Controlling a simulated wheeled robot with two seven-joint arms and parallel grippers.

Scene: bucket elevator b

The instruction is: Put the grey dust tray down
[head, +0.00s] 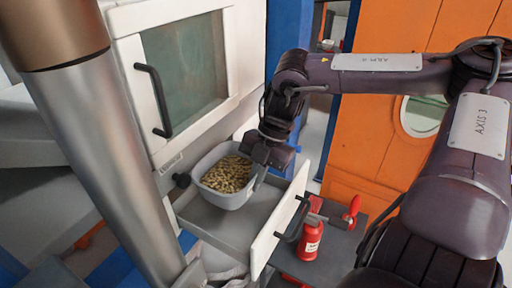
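The grey dust tray (232,199) is a rounded grey bin filled with tan pellets. It is in or just above an open drawer (205,223) with a grey inside and a white front; I cannot tell whether it touches the drawer floor. My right gripper (259,172) comes down from above at the tray's right rim and appears shut on it; its fingertips are partly hidden. The tray looks about level. My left gripper is not in view.
A white cabinet door with a green window and a black handle (154,100) stands behind left. The drawer front has a black handle (293,220). A red bottle (310,241) and a red-handled item (351,213) sit right of it. An orange panel (375,130) stands behind.

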